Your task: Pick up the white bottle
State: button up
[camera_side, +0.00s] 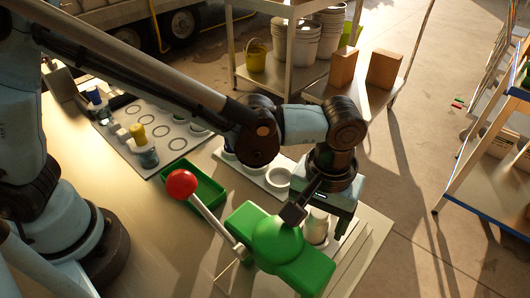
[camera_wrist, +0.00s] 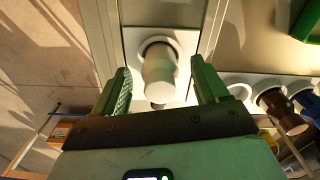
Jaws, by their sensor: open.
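The white bottle (camera_wrist: 160,75) stands in a round hole of a pale holder plate (camera_wrist: 133,42) in the wrist view. It lies between the two fingers of my gripper (camera_wrist: 160,88), which is open, with a gap on each side of the bottle. In the side view the white bottle (camera_side: 316,228) is partly hidden behind the green press and my gripper (camera_side: 318,214). My gripper is pointed down close around it. I cannot tell whether a finger touches it.
A green press (camera_side: 278,245) with a red-knobbed lever (camera_side: 182,184) stands right beside my gripper. A green tray (camera_side: 198,186) is behind it. A rack plate (camera_side: 150,130) holds several bottles, one with a yellow cap (camera_side: 143,148). Shelves with buckets (camera_side: 303,42) stand at the back.

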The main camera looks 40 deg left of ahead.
jog(key=c, duration=1.2)
jog(key=shift+r, duration=0.15)
jog(key=shift+c, duration=0.2)
